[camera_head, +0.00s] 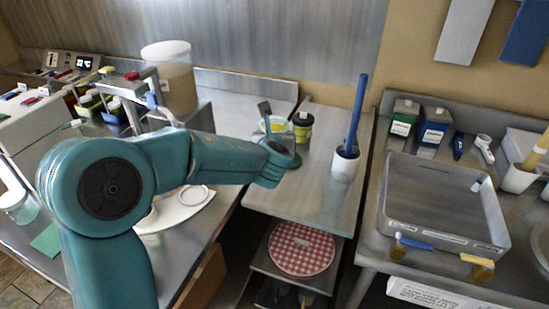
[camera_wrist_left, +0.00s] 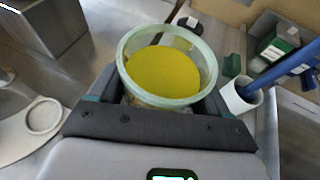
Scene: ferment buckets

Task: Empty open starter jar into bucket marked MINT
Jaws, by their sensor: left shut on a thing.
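My left gripper (camera_head: 279,133) is shut on an open glass jar (camera_wrist_left: 128,45) with a pale green rim. Yellow contents (camera_wrist_left: 165,72) fill much of it, and no lid is on it. The jar looks roughly upright above the steel counter; my wrist partly hides it in the head view. A large translucent bucket (camera_head: 172,82) with pale contents stands on the left, on a metal stand. I can read no MINT mark on it. My right gripper is not in view.
A dark-lidded jar (camera_head: 302,127) stands just behind the held jar. A white cup (camera_head: 345,163) with a blue-handled tool is to the right. A grey tub (camera_head: 440,238) sits on the right counter. A red-checked round cover (camera_head: 301,249) is on the lower shelf.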

